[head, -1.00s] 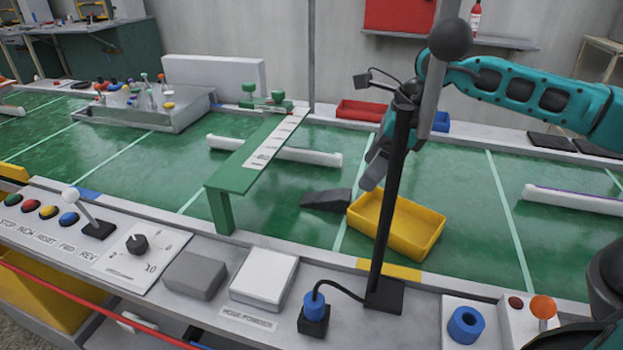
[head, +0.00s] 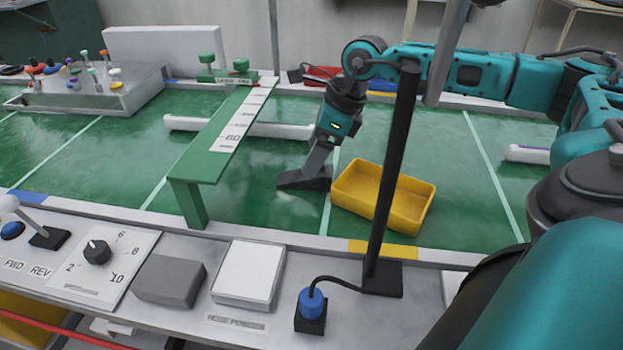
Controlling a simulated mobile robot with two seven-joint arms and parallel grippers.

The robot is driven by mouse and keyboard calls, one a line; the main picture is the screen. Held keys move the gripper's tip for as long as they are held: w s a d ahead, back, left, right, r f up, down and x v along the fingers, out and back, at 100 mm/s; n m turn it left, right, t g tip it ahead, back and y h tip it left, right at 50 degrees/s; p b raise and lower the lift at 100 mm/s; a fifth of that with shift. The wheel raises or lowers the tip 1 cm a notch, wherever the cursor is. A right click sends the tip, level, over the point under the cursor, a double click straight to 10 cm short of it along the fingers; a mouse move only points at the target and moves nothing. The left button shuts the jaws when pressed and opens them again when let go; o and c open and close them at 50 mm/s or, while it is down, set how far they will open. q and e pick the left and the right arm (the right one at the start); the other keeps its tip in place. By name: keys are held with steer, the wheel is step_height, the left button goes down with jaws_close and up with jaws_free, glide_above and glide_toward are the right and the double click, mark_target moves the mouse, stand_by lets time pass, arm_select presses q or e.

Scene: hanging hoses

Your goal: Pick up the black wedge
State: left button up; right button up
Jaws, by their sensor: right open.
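The black wedge (head: 292,182) lies on the green table surface, left of the yellow tray (head: 415,206). My right gripper (head: 318,168) comes down from above right, its fingers at the wedge's taller right end. The fingers overlap that end in the picture and partly hide it. The jaws are open. Whether the fingers touch the wedge I cannot tell. My left gripper is out of view.
A green raised bar with a printed scale (head: 220,135) stands left of the wedge. A black post (head: 393,170) rises in front of the yellow tray. A white tube (head: 280,130) lies behind the wedge. A console with knobs and pads (head: 205,320) runs along the front.

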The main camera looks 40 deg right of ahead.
mark_target(293, 180)
steer(key=x, duration=0.2)
steer(key=b+x, duration=0.1)
steer(key=x, duration=0.1)
steer(key=shift+s+d+f, duration=0.15)
steer(key=shift+s+d, duration=0.1)
steer(key=shift+s, duration=0.1)
steer(key=shift+w+a+f, duration=0.15)
steer(key=shift+w+f, duration=0.05)
steer(key=shift+f, duration=0.25)
steer(key=shift+c, duration=0.4)
steer(key=c, duration=1)
steer(key=shift+r, duration=0.1)
steer(key=shift+c, duration=0.2)
